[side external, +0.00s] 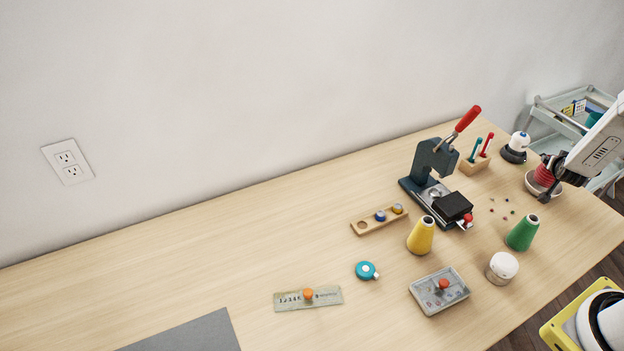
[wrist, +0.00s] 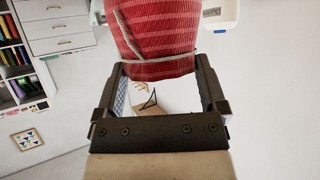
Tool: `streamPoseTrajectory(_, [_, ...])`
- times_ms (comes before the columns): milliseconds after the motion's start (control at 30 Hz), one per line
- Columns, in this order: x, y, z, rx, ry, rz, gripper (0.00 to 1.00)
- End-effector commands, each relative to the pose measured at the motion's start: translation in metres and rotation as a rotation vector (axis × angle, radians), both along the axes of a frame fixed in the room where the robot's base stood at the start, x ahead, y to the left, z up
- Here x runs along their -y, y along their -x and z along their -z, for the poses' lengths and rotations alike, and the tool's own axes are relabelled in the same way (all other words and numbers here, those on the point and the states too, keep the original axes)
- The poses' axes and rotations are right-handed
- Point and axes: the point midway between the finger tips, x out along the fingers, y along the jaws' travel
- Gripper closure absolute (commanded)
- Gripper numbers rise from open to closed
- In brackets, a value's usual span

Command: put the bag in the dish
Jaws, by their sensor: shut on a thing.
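The bag (side external: 544,175) is red and sits at the right of the side view, held by my gripper (side external: 552,182). In the wrist view the bag (wrist: 155,35) shows as red striped cloth with a grey cord around it, between the two fingers of my gripper (wrist: 159,72). The dish (side external: 531,184) is a small pale round bowl. The bag and my gripper overlap the dish in the side view and hide part of it. I cannot tell whether the bag touches the dish. The dish does not show clearly in the wrist view.
A dark press (side external: 432,165) with a red handle stands left of the dish. A green cone (side external: 522,234) and small beads (side external: 505,212) are in front. A black-and-white lidded pot (side external: 516,148) stands behind the dish. A cart (side external: 560,110) is beyond the table edge.

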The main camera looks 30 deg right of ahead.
Motion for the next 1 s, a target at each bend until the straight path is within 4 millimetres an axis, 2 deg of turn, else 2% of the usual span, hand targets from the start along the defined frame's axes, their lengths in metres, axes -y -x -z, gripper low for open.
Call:
streamPoseTrajectory(233, [-0.001,0.001,0.025,-0.002,-0.003,0.000,0.96])
streamPoseTrajectory(767, [-0.001,0.001,0.032,-0.001,-0.001,0.000,0.96])
streamPoseTrajectory(800, [-0.001,0.001,0.031,-0.001,-0.001,0.000,0.00])
streamPoseTrajectory(1000, [-0.001,0.001,0.031,-0.001,-0.001,0.000,0.00])
